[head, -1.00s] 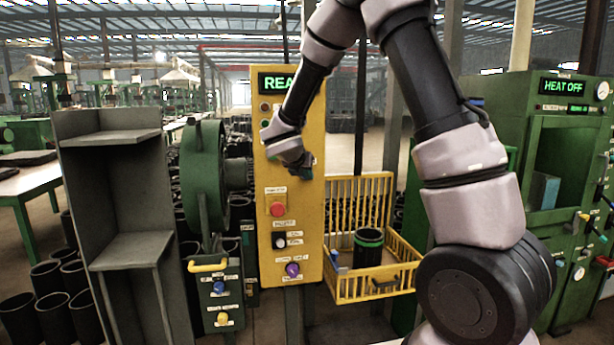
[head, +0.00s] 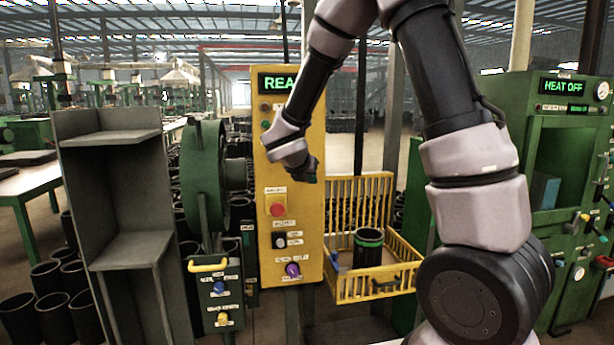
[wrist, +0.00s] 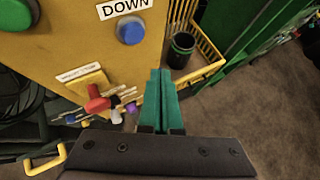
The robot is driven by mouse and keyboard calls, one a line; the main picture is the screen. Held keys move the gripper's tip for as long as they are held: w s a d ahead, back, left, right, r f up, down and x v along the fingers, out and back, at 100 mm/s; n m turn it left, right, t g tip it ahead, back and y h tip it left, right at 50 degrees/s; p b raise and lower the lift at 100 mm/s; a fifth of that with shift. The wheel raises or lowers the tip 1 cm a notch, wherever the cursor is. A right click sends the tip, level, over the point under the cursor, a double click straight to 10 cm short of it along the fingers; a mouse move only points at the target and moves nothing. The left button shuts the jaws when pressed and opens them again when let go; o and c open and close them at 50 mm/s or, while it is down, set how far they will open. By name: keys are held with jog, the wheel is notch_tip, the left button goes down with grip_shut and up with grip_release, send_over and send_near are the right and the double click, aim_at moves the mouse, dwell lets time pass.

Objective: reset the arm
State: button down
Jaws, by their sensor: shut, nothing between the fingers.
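My gripper (wrist: 160,100) shows in the wrist view as two green fingers pressed together, with nothing between them. In the head view my gripper (head: 312,178) is small and partly hidden by my wrist. It hangs in front of the yellow control panel (head: 262,190), above and right of the panel's red button (head: 277,209). In the wrist view the yellow panel (wrist: 60,45) fills the upper left, with a blue button (wrist: 131,32) under a "DOWN" label.
A yellow wire basket (head: 345,285) holds a black sleeve (head: 368,247) with a green band. A grey shelf (head: 130,245) and a green machine (head: 203,175) stand left. A green cabinet (head: 545,110) reading "HEAT OFF" stands right. Several black sleeves stand on the floor at left.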

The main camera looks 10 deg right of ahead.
jog(key=shift+s, duration=0.35)
jog(key=s+d+r+m+g, duration=0.2)
jog(key=s+d+r+m, duration=0.2)
jog(key=s+d+m, duration=0.4)
jog(key=s+d+r+m+g, duration=0.2)
jog(key=s+d+r+m, duration=0.15)
jog(key=s+m, duration=0.4)
jog(key=s+a+r+m+t+y, duration=0.1)
jog(key=s+a+r+m+y, duration=0.1)
jog(key=s+m, duration=0.4)
jog(key=s+a+r+m+t+y, duration=0.1)
jog(key=s+a+r+m+y, duration=0.2)
jog(key=m, duration=0.9)
jog(key=s+r+y, duration=0.2)
jog(key=s, duration=0.1)
jog(key=shift+s+r+m+y, duration=0.15)
jog(key=shift+r+m+y, duration=0.1)
jog(key=shift+m+y, duration=0.1)
jog(key=shift+a, duration=0.1)
